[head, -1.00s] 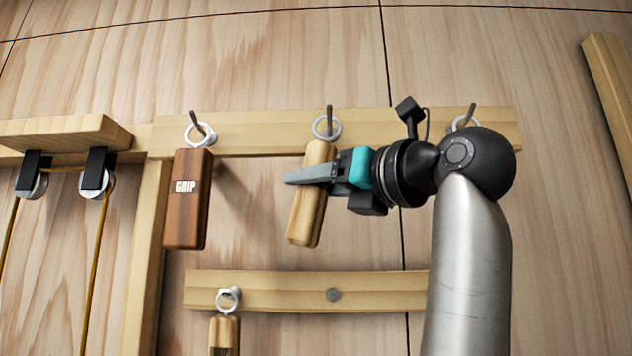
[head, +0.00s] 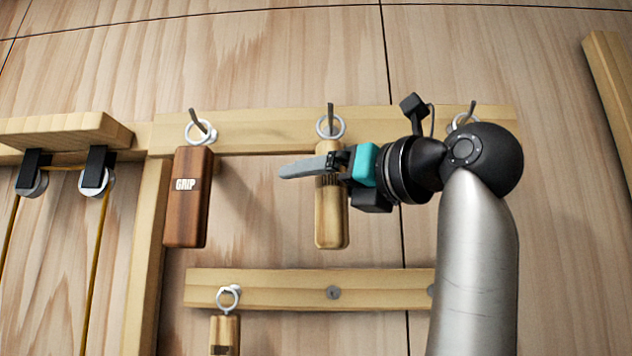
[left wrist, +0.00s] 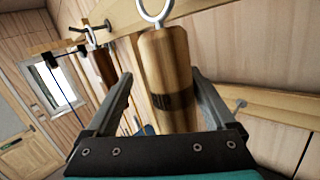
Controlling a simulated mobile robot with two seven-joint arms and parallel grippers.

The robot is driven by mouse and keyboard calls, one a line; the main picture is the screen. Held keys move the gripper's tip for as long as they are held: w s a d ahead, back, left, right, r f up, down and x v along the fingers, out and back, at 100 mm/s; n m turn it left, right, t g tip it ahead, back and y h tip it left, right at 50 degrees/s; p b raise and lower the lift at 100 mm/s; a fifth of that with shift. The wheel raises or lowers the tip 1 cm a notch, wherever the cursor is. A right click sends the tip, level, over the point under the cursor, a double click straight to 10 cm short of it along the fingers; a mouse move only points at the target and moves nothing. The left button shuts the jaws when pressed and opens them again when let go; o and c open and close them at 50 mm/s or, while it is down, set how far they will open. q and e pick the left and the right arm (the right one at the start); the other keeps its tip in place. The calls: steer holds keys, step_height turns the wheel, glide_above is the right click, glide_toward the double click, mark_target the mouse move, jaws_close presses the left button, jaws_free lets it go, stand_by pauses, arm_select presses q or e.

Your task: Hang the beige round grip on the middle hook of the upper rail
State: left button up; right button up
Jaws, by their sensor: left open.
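The beige round grip (head: 331,225), light wood with a dark printed mark, hangs upright below the middle hook (head: 331,112) of the upper rail (head: 265,132). Its white ring (head: 323,133) appears to be around that hook. My left gripper (head: 288,171) is open, with one finger crossing in front of the grip's upper part. In the left wrist view the grip (left wrist: 167,95) stands between the two spread fingers, with visible gaps at the sides. The hook is out of the left wrist view. My right gripper is not in view.
A dark brown grip (head: 187,215) hangs on the upper rail's left hook. A smaller wooden grip (head: 225,335) hangs from the lower rail (head: 275,290). My left arm covers part of the right hook (head: 470,110). Pulleys with cords (head: 95,180) are at far left.

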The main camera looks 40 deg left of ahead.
arm_select(q)
steer(key=b+v, duration=0.2)
steer(key=v, duration=1.2)
steer(key=shift+s+d+b, duration=0.15)
steer(key=shift+d+b, duration=0.15)
steer(key=shift+d, duration=0.1)
